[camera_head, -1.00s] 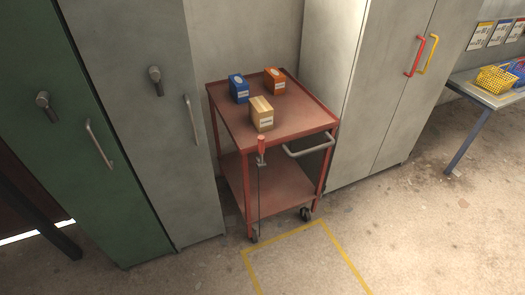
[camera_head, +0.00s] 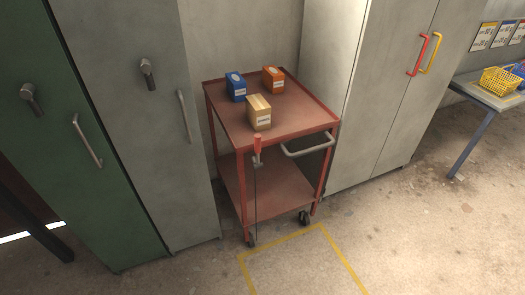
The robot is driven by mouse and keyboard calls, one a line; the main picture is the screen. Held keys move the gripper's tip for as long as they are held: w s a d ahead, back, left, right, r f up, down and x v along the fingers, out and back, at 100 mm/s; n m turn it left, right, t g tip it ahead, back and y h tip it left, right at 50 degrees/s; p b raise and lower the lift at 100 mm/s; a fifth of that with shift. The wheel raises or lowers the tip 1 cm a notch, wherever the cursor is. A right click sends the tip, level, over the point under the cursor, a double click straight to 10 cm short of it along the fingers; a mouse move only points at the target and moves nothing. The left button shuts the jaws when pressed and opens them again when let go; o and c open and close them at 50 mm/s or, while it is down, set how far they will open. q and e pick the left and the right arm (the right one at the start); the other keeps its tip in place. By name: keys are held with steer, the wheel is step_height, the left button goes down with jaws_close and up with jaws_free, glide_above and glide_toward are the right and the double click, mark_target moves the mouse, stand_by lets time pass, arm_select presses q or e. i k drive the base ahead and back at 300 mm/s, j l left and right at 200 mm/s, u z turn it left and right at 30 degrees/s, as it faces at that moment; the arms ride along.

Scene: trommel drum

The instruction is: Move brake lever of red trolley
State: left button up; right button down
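The red trolley (camera_head: 290,183) stands against the wall between tall cabinets. Its brake lever (camera_head: 257,146) has a red grip and sits upright at the front left corner of the top shelf, with a thin rod running down toward the front left wheel. A grey push handle (camera_head: 309,147) sticks out at the trolley's front right. On top are a blue box (camera_head: 236,87), an orange box (camera_head: 273,79) and a tan box (camera_head: 258,113). Neither of my grippers is in view.
Green (camera_head: 90,170) and grey (camera_head: 160,130) cabinets stand left of the trolley. A light cabinet (camera_head: 370,90) with red and yellow handles stands right. A table with a yellow basket (camera_head: 499,81) is at far right. The yellow-outlined floor patch (camera_head: 300,268) in front is clear.

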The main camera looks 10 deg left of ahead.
mark_target(258, 137)
steer(key=i+l, duration=0.65)
steer(key=i, duration=0.2)
steer(key=l+z, duration=0.05)
